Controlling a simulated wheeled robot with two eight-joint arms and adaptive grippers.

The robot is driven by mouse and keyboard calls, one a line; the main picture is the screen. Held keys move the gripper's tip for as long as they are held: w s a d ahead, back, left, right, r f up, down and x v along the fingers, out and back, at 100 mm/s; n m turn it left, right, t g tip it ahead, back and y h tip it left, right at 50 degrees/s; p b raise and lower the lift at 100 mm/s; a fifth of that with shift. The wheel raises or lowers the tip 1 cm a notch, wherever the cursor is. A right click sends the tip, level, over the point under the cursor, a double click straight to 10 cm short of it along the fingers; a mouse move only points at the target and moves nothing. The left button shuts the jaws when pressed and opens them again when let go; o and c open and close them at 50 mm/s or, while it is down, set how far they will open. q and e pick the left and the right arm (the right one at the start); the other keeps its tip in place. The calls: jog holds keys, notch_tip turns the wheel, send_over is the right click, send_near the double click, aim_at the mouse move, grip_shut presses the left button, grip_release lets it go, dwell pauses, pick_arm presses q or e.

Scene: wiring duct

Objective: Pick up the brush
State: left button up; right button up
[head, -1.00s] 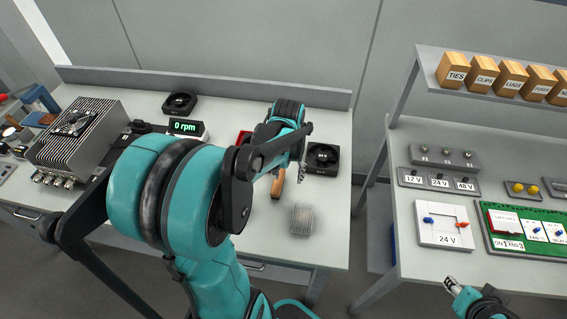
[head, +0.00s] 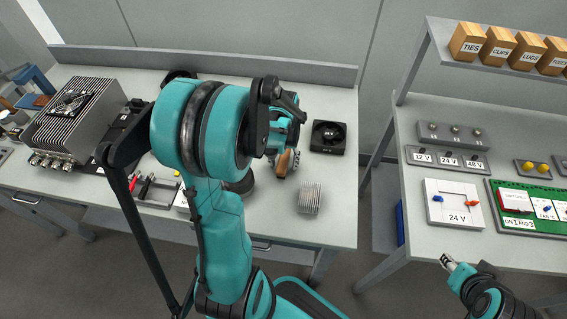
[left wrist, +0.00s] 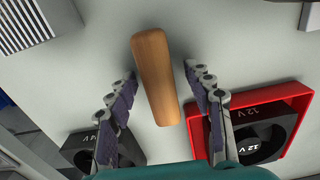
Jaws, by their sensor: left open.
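The brush shows as a wooden handle (head: 283,164) lying on the left workbench, partly covered by my left gripper in the head view. In the left wrist view the brown handle (left wrist: 155,75) lies between the two open fingers, with a gap on each side; its bristles are not visible. My left gripper (head: 285,157) is open and empty over the handle; its fingers also show in the left wrist view (left wrist: 160,73). My right gripper (head: 447,262) is at the lower right, in front of the right bench, too small to tell its jaw state.
A finned heat sink (head: 310,198) lies right of the brush, and a black fan (head: 328,137) stands behind it. In the left wrist view, a 12 V fan in a red tray (left wrist: 305,95) and another black fan (left wrist: 78,155) lie close to the fingers. A large finned unit (head: 75,115) stands left.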

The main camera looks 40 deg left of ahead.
aim_at(285, 158)
pick_arm(q)
grip_shut()
jog(key=shift+r, duration=0.15)
notch_tip(285, 158, up, 5)
jog(key=shift+w+d+f+p, duration=0.1)
jog(key=shift+w+f+p, duration=0.1)
jog(key=shift+p, duration=1.05)
jog(key=w+d+r+p, duration=0.2)
jog(key=w+d+r, duration=0.4)
jog(key=w, duration=0.3)
jog(key=shift+w+p, duration=0.25)
jog(key=shift+p, duration=0.1)
